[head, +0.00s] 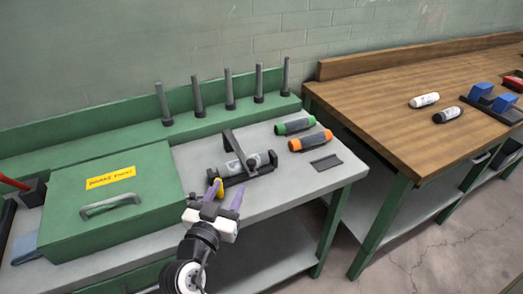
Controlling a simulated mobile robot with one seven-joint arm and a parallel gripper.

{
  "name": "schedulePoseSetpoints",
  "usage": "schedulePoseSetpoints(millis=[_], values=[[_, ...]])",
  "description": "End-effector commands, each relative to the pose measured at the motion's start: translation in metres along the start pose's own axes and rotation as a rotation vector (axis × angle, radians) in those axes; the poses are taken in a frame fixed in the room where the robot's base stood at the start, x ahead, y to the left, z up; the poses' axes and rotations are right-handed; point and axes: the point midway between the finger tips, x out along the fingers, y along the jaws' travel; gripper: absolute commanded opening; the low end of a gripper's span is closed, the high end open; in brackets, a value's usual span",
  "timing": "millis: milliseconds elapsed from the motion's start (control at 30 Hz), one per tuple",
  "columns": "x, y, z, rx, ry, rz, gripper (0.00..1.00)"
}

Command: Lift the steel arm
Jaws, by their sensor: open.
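The steel arm (236,147) is a dark grey bar slanting over a black cradle (263,170) on the bench. Its upper end stands at the back left; its lower end comes down near the front of the cradle. A grey cylinder (232,168) with a pale label lies in the cradle, partly behind the arm. My gripper (228,189) is open, with purple fingers, just in front of the cradle's left end. A small yellow thing (217,188) shows at the left finger; I cannot tell whether they touch.
A green case (150,205) with a handle and yellow label fills the bench's left. Several grey posts (229,90) stand behind. Green (295,126) and orange (310,140) rolls and a dark flat plate (326,163) lie right. A wooden table (400,80) stands beyond a gap.

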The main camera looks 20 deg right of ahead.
Motion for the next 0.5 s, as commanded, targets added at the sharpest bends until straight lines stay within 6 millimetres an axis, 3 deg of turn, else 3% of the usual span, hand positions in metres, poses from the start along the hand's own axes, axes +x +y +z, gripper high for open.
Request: schedulePoseSetpoints(millis=[100,500], values=[[0.003,0.015,0.008,-0.007,-0.020,0.051,0.45],[0.036,0.017,0.014,-0.002,-0.015,0.053,0.45]])
